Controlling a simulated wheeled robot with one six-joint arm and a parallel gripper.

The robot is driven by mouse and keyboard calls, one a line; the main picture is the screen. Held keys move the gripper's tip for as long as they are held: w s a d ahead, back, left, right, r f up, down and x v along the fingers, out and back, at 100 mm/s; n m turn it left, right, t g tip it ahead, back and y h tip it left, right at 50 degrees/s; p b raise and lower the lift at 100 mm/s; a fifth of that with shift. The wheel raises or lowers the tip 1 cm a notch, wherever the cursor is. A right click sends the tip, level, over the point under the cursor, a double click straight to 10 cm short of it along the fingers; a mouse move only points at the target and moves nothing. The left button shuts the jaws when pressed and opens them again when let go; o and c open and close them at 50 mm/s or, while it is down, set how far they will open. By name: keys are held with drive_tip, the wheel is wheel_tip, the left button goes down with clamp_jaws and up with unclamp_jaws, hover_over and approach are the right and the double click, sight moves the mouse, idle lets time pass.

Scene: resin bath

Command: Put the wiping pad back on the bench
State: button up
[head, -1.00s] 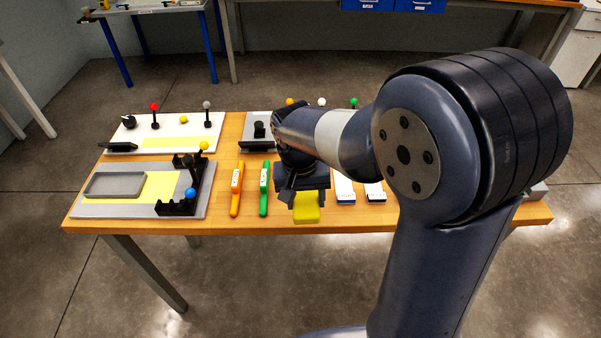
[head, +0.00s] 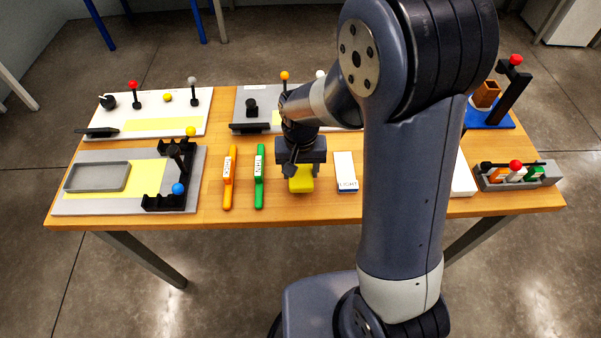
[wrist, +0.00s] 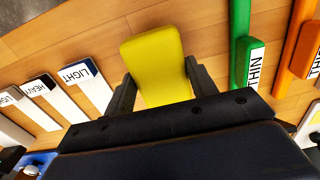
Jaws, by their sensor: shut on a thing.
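The yellow wiping pad (head: 301,181) is held between the fingers of my gripper (head: 302,170), over the front part of the wooden bench (head: 400,202). In the wrist view the pad (wrist: 157,60) fills the space between the two dark fingers of my gripper (wrist: 160,90), with bench wood around it. I cannot tell whether the pad touches the bench top. The pad is between the green THIN tool (head: 259,177) on its left and a white LIGHT block (head: 346,172) on its right, apart from both.
An orange THICK tool (head: 229,178) lies left of the green one. A grey board (head: 125,205) with a tray (head: 97,177) fills the left end. A rack (head: 516,175) of coloured tools stands at the right. My arm hides part of the bench.

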sight(301, 171)
drive_tip(key=shift+f, duration=1.3)
drive_tip(key=shift+f, duration=0.2)
drive_tip(key=o, duration=0.9)
drive_tip(key=shift+r, duration=0.1)
wheel_tip(301, 171, up, 12)
drive_tip(key=shift+r, duration=0.1)
